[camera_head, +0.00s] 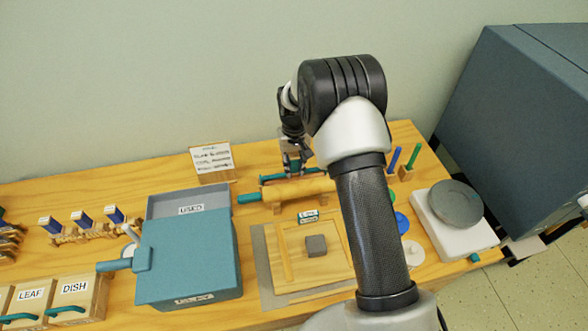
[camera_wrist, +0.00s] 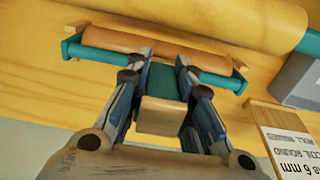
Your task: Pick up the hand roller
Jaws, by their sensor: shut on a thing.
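The hand roller has a wooden cylinder (camera_wrist: 150,42) in a teal frame, with a short handle ending in a wooden block (camera_wrist: 160,115). In the wrist view my gripper (camera_wrist: 163,72) has one finger on each side of the handle and is shut on it. In the head view the gripper (camera_head: 294,162) is at the back of the table, behind the rolling pin, partly hidden by my arm. I cannot tell whether the roller touches the table.
A large wooden rolling pin (camera_head: 295,189) with teal ends lies just in front. A sign card (camera_head: 211,158) stands to the left, with the teal USED box (camera_head: 188,250) nearer. A board (camera_head: 313,255) lies in front. A white turntable base (camera_head: 455,235) is at right.

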